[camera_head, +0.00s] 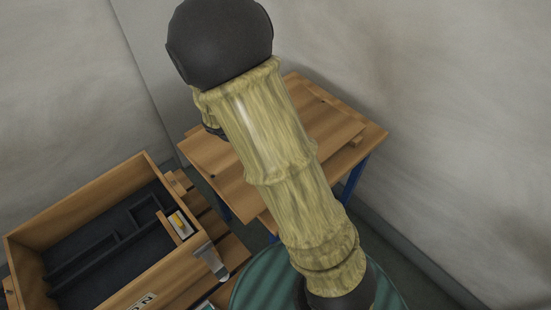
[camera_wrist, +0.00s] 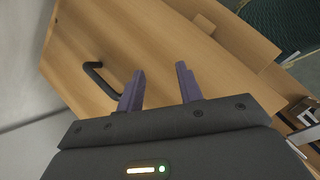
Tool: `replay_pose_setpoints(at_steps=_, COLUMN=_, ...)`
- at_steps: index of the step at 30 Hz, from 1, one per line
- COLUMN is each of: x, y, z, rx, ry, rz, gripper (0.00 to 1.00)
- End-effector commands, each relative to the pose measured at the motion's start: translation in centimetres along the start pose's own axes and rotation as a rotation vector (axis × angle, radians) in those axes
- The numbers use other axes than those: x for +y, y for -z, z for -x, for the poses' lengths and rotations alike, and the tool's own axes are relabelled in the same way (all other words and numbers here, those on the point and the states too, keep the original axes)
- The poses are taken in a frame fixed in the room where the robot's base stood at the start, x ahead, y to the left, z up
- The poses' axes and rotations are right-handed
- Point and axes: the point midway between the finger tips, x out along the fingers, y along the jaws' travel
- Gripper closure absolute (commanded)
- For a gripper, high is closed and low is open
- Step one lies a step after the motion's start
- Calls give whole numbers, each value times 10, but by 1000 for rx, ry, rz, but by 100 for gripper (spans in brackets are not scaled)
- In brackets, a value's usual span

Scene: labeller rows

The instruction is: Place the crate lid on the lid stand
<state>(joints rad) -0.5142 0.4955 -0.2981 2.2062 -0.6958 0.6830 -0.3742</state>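A flat wooden panel with a black bar handle (camera_wrist: 101,79), which looks like the crate lid (camera_wrist: 75,45), lies under my gripper in the wrist view. My gripper (camera_wrist: 160,80) has its two purple fingers apart with nothing between them; the handle is just left of them. In the head view a wooden-topped table with blue legs, apparently the lid stand (camera_head: 362,137), stands at the centre, with the lid (camera_head: 215,160) lying flat on it. My arm hides much of the lid, its handle and most of my gripper there.
An open wooden crate (camera_head: 85,205) with dark dividers and a small yellow-and-white item (camera_head: 180,223) stands at the lower left. A small wooden block (camera_wrist: 203,23) sits beside the panel. A green round surface (camera_head: 262,280) is at the bottom. Grey walls close in behind the table.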

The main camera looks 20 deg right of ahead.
Motion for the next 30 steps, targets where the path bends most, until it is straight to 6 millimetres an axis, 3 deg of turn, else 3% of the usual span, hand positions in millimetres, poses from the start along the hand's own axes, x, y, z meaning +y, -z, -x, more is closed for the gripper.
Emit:
replay_pose_setpoints(at_steps=6, x=-44, y=-29, z=22, rx=270, ry=207, rz=-564, gripper=64)
replay_pose_setpoints(at_steps=12, x=-67, y=-49, z=47, rx=444, ry=338, rz=-1047, gripper=64)
replay_pose_setpoints(at_steps=15, x=-72, y=-55, z=54, rx=487, ry=370, rz=-1191, gripper=64)
replay_pose_setpoints(at_steps=26, x=-73, y=-56, z=56, rx=501, ry=383, rz=-1245, gripper=64)
replay_pose_setpoints(at_steps=30, x=-70, y=-62, z=65, rx=501, ry=383, rz=-1243, gripper=64)
